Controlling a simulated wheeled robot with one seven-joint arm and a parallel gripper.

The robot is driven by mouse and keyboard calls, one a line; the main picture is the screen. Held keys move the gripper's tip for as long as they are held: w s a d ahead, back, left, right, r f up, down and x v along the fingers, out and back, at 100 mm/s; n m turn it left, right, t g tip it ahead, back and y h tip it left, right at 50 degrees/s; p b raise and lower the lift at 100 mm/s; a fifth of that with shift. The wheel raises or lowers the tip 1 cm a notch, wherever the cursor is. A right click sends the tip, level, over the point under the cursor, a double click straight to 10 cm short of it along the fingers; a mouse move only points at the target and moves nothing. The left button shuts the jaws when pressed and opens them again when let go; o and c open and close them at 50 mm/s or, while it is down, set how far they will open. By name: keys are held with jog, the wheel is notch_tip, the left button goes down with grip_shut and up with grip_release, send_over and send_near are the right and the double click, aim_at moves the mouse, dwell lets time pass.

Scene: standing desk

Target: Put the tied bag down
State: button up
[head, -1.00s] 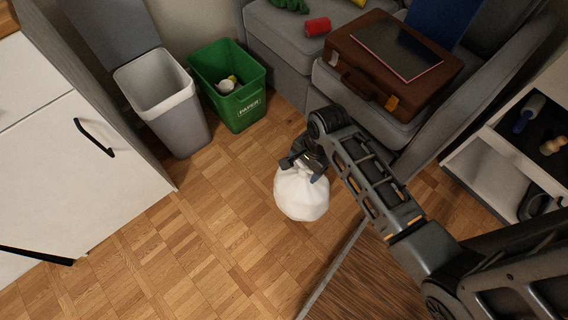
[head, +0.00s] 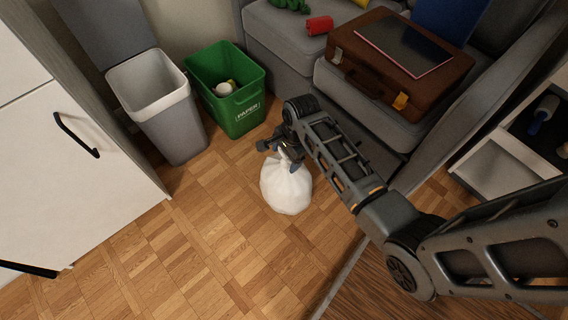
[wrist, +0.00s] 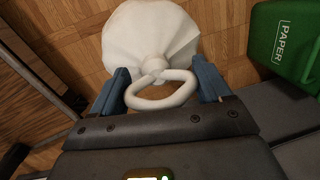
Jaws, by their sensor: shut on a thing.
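The white tied bag (head: 286,186) hangs below my gripper (head: 283,152) over the wooden floor in the head view. In the wrist view the bag (wrist: 150,32) spreads out beyond the fingers, with its knotted loop (wrist: 160,90) between the two blue fingers of my gripper (wrist: 163,88). My gripper is shut on the bag at its tied top. I cannot tell whether the bag's underside touches the floor.
A green paper bin (head: 228,90) and a grey bin (head: 160,108) with its lid up stand behind the bag. A white cabinet (head: 75,150) is at left. A grey sofa (head: 345,85) with a brown briefcase (head: 440,84) is behind right. Parquet floor (head: 200,245) in front is clear.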

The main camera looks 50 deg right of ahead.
jog(key=shift+w+d+f, duration=0.15)
jog(key=shift+w+f, duration=0.15)
jog(key=shift+w, duration=0.25)
jog(key=shift+f+b, duration=1.15)
jog(key=shift+f, duration=0.9)
jog(key=o, duration=1)
jog(key=r+p, duration=0.1)
jog(key=r, duration=0.3)
jog(key=s+r+p, duration=0.1)
jog(key=r+p, duration=0.1)
jog(key=r, duration=0.2)
jog(key=s+r+p, duration=0.1)
jog(key=r+p, duration=0.1)
jog(key=r, duration=0.2)
jog(key=shift+d, duration=0.3)
